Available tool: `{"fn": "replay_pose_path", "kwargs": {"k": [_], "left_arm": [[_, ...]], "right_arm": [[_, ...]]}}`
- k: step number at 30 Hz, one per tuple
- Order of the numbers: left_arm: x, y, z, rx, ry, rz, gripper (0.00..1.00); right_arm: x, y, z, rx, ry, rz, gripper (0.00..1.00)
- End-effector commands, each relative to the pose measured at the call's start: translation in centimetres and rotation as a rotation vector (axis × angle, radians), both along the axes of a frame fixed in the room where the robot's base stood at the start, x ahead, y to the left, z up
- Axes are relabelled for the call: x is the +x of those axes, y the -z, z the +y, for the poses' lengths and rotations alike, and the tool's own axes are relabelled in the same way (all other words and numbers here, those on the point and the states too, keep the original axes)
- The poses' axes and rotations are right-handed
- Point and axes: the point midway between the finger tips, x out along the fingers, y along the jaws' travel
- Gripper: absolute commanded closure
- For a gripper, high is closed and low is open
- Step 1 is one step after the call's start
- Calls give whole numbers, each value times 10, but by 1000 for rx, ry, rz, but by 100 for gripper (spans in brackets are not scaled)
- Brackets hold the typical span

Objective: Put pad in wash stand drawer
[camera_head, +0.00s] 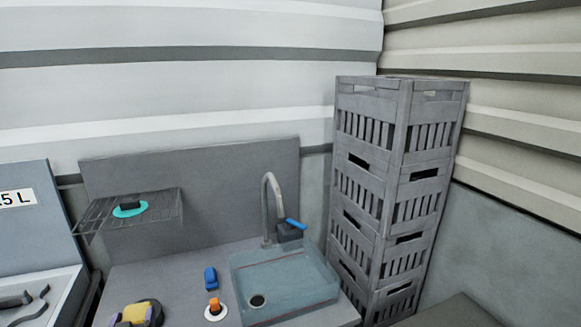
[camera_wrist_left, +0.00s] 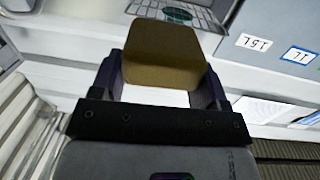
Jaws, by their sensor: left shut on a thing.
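A tan-yellow pad (camera_wrist_left: 162,55) sits between the two dark fingers of my left gripper (camera_wrist_left: 162,88) in the left wrist view. The gripper is shut on it by its edges. In the head view the pad (camera_head: 137,311) and the left gripper (camera_head: 136,316) show at the bottom edge, over the left part of the wash stand (camera_head: 176,272). The gripper's lower part and arm are out of that frame. The wash stand has a grey top and back panel. I cannot make out its drawer in either view. My right gripper is not in view.
A glass basin (camera_head: 290,285) with a tap (camera_head: 268,205) fills the stand's right side. A blue item (camera_head: 210,278) and an orange-topped item (camera_head: 214,307) stand left of it. A wire shelf (camera_head: 165,203) holds a teal disc (camera_head: 130,209). Stacked crates (camera_head: 385,200) stand right.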

Motion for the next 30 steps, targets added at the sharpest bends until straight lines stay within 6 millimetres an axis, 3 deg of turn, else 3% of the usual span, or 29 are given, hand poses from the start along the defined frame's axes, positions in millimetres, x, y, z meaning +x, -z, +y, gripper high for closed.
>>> {"fn": "replay_pose_path", "kwargs": {"k": [1, 6, 13, 16, 19, 26, 27, 30], "left_arm": [[-9, -22, -16, 3, 23, -9, 58], [-45, -73, -71, 0, 110, -5, 58], [-98, -110, -136, -2, 227, -1, 58], [-120, -114, -160, -2, 277, 1, 58], [-135, -101, -181, -3, 322, 9, 58], [-147, -54, -190, -2, 340, 10, 58], [-146, -72, -190, -1, 340, 1, 58], [-146, -91, -190, -1, 340, 1, 58]], "right_arm": [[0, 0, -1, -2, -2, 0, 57], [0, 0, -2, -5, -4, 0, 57], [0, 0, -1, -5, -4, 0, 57], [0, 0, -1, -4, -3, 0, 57], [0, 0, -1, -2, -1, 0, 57], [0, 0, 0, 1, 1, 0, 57], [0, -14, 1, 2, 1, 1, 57], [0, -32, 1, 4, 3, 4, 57]]}}
